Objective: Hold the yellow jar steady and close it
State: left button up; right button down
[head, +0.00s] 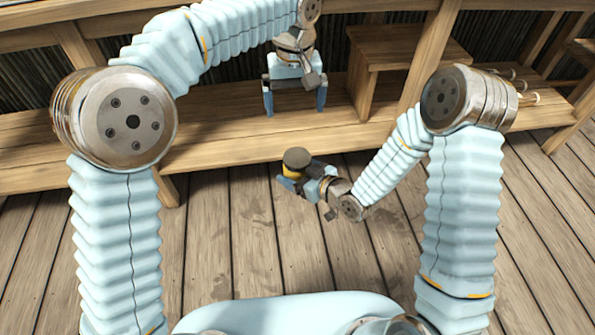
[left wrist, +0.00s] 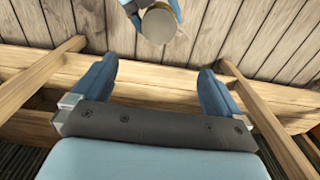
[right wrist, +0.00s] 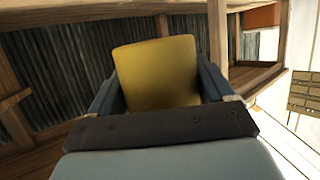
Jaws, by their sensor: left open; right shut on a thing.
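The yellow jar (head: 292,172) is held upright in my right gripper (head: 303,183), in front of the wooden bench. A dark round top, seemingly the lid (head: 296,157), covers its mouth; I cannot tell whether it is fastened. In the right wrist view the yellow jar (right wrist: 157,73) fills the space between the fingers. In the left wrist view the round top (left wrist: 158,25) shows at the upper edge. My left gripper (head: 295,108) is open and empty, fingers down, behind the jar and over the bench. Its open fingers also show in the left wrist view (left wrist: 158,90).
A long wooden bench (head: 220,120) runs across behind the jar. A raised wooden shelf (head: 410,50) stands to the right of my left gripper, with a post (head: 425,60) close by. The plank floor (head: 225,235) around the jar is clear.

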pick_arm(q)
jog(key=w+a+f+m+t, duration=0.1)
jog(key=w+a+f, duration=0.1)
jog(key=a+f, duration=0.35)
jog(key=w+a+f+m, duration=0.2)
jog(key=f, duration=0.6)
jog(key=w+a+f+m+t, duration=0.1)
jog(key=w+a+f, duration=0.15)
jog(key=f, duration=0.45)
jog(key=s+a+f+n+g+h, duration=0.1)
jog(key=s+a+f+g+h, duration=0.15)
jog(key=s+f, duration=1.3)
jog(key=s+a+f+n+h, duration=0.1)
jog(key=s+a+f+n, duration=0.1)
jog(key=s, duration=1)
notch_tip(320, 180, down, 2)
jog(key=shift+s+f+n+t+h, duration=0.15)
jog(key=shift+n+t+h, duration=0.25)
jog(key=shift+n, duration=0.5)
jog(key=shift+a, duration=0.1)
